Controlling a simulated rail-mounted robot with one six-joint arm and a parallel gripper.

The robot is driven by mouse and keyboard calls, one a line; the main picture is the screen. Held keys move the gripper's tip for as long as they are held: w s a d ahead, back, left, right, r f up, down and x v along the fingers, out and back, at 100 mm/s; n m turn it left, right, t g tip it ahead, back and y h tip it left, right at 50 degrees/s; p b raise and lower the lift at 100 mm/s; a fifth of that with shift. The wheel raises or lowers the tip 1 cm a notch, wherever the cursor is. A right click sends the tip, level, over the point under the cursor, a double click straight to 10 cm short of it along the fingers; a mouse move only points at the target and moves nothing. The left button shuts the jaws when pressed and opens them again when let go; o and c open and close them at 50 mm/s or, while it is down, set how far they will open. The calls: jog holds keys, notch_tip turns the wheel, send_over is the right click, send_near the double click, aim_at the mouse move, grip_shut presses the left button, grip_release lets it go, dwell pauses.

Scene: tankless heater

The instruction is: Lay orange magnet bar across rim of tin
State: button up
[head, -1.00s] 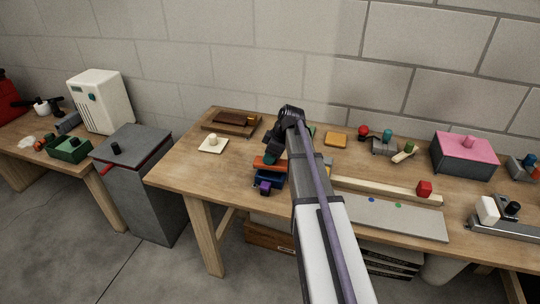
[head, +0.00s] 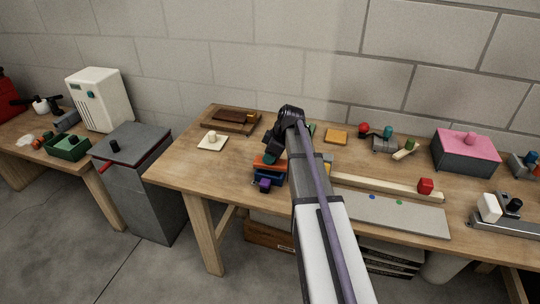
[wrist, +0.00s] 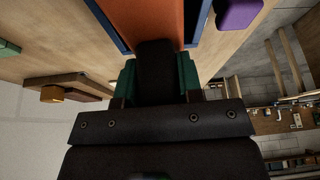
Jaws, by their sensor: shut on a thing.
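The orange magnet bar (head: 266,162) is in my gripper (head: 272,153), at the left of the long wooden bench. The bar is over a blue tin (head: 271,179), and my arm hides part of both. In the wrist view, the gripper's green fingers (wrist: 157,78) are shut around a dark piece at the near end of the orange bar (wrist: 158,18). Blue rim edges of the tin (wrist: 107,24) show on both sides of the bar. I cannot tell whether the bar touches the rim.
A cream plate with a knob (head: 212,142) and a brown wooden tray (head: 232,121) lie to the left. A long wooden strip (head: 385,188) lies to the right. The bench between plate and tin is clear.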

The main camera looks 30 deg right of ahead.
aim_at(282, 162)
jog(key=shift+f, duration=0.1)
jog(key=o, duration=0.9)
jog(key=p+v, duration=1)
jog(key=v, duration=0.1)
jog(key=shift+f, duration=0.1)
